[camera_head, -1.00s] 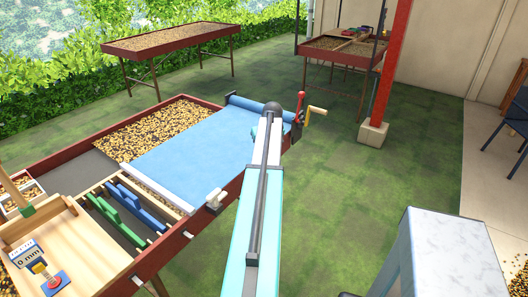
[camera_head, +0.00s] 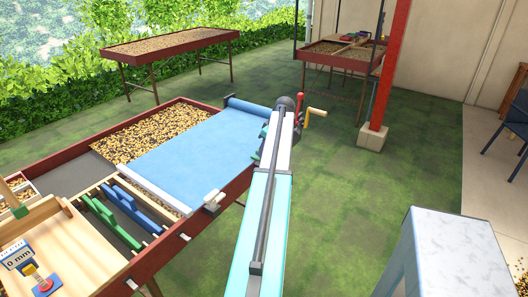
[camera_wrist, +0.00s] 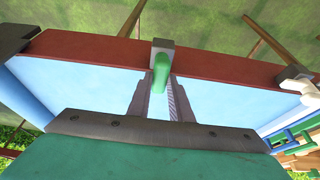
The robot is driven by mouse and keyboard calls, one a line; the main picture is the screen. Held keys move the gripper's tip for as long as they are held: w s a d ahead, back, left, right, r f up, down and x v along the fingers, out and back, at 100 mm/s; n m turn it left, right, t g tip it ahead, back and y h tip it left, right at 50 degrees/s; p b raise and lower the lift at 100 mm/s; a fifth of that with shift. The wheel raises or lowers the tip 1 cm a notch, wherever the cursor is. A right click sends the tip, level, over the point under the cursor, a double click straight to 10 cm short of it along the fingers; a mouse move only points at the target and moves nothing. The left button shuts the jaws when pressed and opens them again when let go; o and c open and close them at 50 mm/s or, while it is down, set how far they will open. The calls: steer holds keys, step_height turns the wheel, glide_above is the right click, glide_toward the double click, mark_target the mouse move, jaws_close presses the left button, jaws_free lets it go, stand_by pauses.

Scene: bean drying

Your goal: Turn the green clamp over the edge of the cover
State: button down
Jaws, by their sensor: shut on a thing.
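In the wrist view the green clamp (camera_wrist: 161,72) sits on the red rim of the drying bed on a grey block. Its green lever points inward, above the edge of the blue cover (camera_wrist: 85,85). My gripper (camera_wrist: 163,82) has its two grey fingers close together on either side of the lever, shut on it. In the head view the blue cover (camera_head: 200,150) lies over part of the beans. The green clamp is hidden there behind my arm, and my fingertips cannot be made out.
A white clamp (camera_head: 213,199) sits on the near rim, also in the wrist view (camera_wrist: 292,85). A red handle (camera_head: 300,108) and yellow crank (camera_head: 316,111) stand near the cover's roll. A wooden tray (camera_head: 60,245) is at left. Green floor is open to the right.

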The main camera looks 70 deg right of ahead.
steer(key=shift+s, duration=0.1)
stand_by(0.3)
steer(key=c, duration=1.6)
jaws_free()
steer(key=shift+r, duration=0.15)
steer(key=shift+b+v, duration=1.4)
steer(key=shift+v, duration=5.4)
steer(key=shift+d, duration=0.1)
